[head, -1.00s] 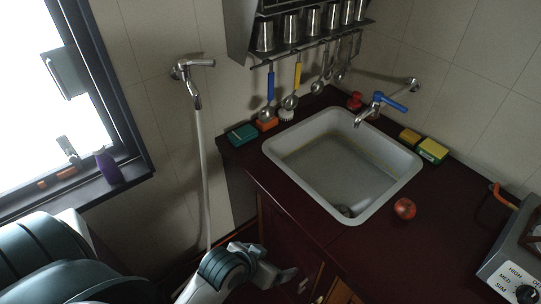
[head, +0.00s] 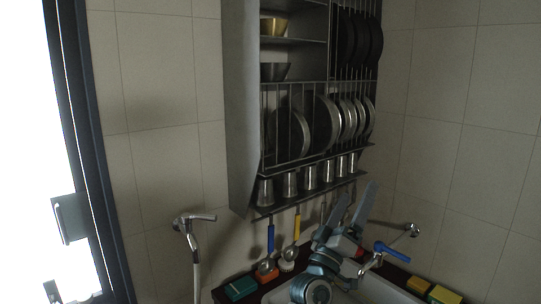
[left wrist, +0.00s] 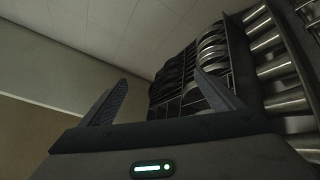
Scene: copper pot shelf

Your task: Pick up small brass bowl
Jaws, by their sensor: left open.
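A small brass bowl (head: 274,27) sits on the upper left shelf of the wall rack, near the top edge of the head view. A dark metal bowl (head: 275,72) sits on the shelf just below it. My left gripper (head: 358,190) is open and empty, with its two fingers pointing up, in front of the lower right of the rack. It is well below and to the right of the brass bowl. Its open fingers also show in the left wrist view (left wrist: 160,80), where I cannot make out the brass bowl. My right gripper is not in view.
The rack (head: 240,110) holds upright plates (head: 292,135), dark pans and a row of metal cups (head: 290,185), with utensils hanging below. A blue-handled tap (head: 390,252) and the sink lie near my left gripper.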

